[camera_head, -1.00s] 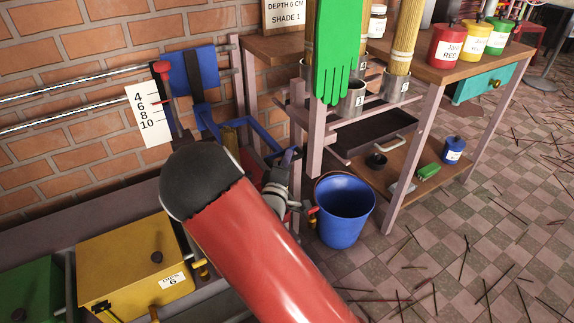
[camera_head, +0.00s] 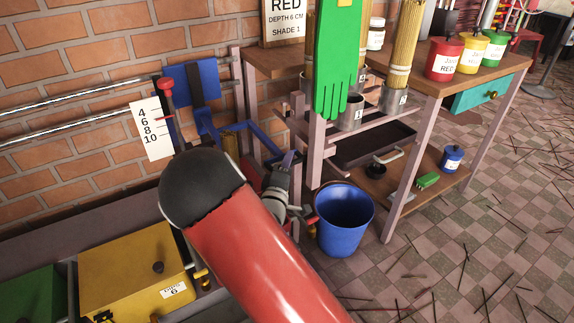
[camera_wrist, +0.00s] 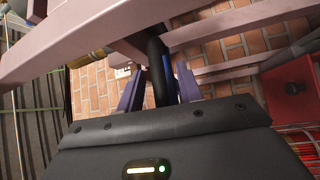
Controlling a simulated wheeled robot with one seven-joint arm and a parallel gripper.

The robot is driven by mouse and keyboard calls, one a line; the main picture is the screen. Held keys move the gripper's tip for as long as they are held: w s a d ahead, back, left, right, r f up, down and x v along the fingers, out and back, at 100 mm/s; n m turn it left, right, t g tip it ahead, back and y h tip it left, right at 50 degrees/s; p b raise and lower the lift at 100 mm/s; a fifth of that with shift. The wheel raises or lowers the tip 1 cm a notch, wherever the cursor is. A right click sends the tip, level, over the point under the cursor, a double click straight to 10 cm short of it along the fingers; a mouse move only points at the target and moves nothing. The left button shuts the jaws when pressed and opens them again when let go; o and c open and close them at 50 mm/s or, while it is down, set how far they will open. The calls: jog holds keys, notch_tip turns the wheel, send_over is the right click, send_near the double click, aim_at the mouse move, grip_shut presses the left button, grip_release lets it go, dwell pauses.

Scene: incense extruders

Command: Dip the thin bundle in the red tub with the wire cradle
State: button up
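A blue frame (camera_head: 262,139), perhaps the wire cradle, hangs from a blue carriage (camera_head: 207,78) on wall rails. A tan bundle (camera_head: 230,143) shows partly beside it, behind my arm. A red box with a dark knob, perhaps the red tub (camera_wrist: 288,92), is at the right in the wrist view; my arm hides that area in the head view. My gripper (camera_wrist: 160,82) has its two purplish fingers on either side of a black bar (camera_wrist: 157,58). I cannot tell whether they press on it. In the head view my gripper (camera_head: 287,161) is mostly hidden.
A yellow box (camera_head: 130,262) and a green box (camera_head: 35,292) stand at the lower left. A scale (camera_head: 152,130) has a red knob beside it. A blue bucket (camera_head: 343,225) stands near the bench (camera_head: 428,82). A green glove (camera_head: 336,70) hangs in front. A sign (camera_head: 287,22) reads RED, depth 6 cm, shade 1.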

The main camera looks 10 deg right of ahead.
jog(key=v, duration=0.8)
jog(key=shift+w+d, duration=0.1)
jog(key=s+d+r+m+g+y, duration=0.2)
jog(key=s+r+m+g+y, duration=0.2)
jog(key=s, duration=0.9)
jog(key=s+d+r+m+g+y, duration=0.1)
jog(key=s+r+m+g+y, duration=0.4)
jog(key=s, duration=0.9)
notch_tip(320, 180, up, 4)
jog(key=m+g, duration=0.1)
jog(key=g, duration=0.1)
jog(key=shift+d+f+m+g, duration=0.2)
jog(key=shift+d+m+g, duration=0.2)
